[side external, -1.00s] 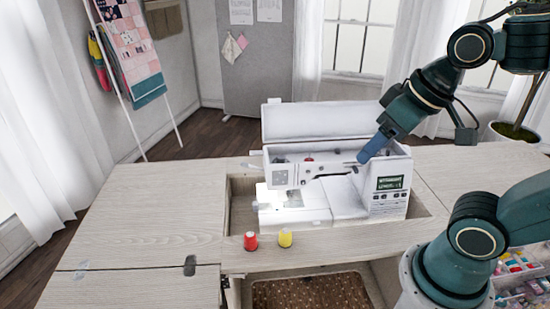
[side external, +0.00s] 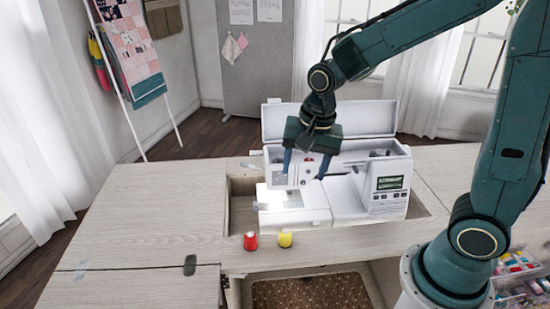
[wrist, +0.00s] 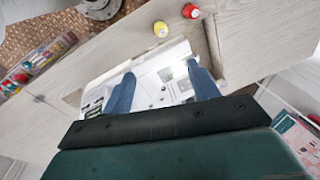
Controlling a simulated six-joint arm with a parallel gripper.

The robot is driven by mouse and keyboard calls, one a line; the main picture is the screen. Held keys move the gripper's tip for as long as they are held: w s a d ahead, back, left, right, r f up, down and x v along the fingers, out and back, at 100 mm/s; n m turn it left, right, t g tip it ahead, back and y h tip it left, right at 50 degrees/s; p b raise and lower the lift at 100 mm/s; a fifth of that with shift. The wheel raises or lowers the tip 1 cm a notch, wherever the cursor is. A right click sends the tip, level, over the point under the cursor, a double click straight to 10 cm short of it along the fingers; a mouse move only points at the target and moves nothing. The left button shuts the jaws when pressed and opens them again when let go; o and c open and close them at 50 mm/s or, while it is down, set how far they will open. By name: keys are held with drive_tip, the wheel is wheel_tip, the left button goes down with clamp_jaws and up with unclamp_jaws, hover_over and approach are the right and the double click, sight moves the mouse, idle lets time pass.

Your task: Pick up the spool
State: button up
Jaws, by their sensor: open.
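A red spool (side external: 250,241) and a yellow spool (side external: 285,238) stand upright, side by side, on the front strip of the wooden cabinet top. The wrist view also shows the red spool (wrist: 190,11) and the yellow spool (wrist: 160,29) at its top, beyond my fingers. A small red item (side external: 308,159) shows at the sewing machine's top compartment, partly hidden; I cannot tell what it is. My gripper (side external: 306,166) points down over the sewing machine, its blue fingers apart with nothing between them. It is behind and above the two spools.
The white sewing machine (side external: 345,197) sits in the cabinet's recess with its lid (side external: 330,121) raised behind my gripper. The left cabinet top (side external: 140,215) is mostly clear. A tray of colourful supplies (side external: 520,275) is at the lower right.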

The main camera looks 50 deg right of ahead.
sight(285, 234)
drive_tip(key=w+f+m+g, duration=0.1)
drive_tip(key=w+f+m, duration=0.3)
drive_tip(key=f, duration=0.6)
drive_tip(key=shift+a+m+g, duration=0.4)
drive_tip(key=shift+m, duration=0.3)
drive_tip(key=shift+f, duration=0.2)
drive_tip(key=shift+f, duration=4.15)
drive_tip(key=shift+f, duration=0.15)
drive_tip(key=shift+d+f, duration=0.15)
drive_tip(key=shift+f, duration=2.3)
drive_tip(key=c, duration=1.1)
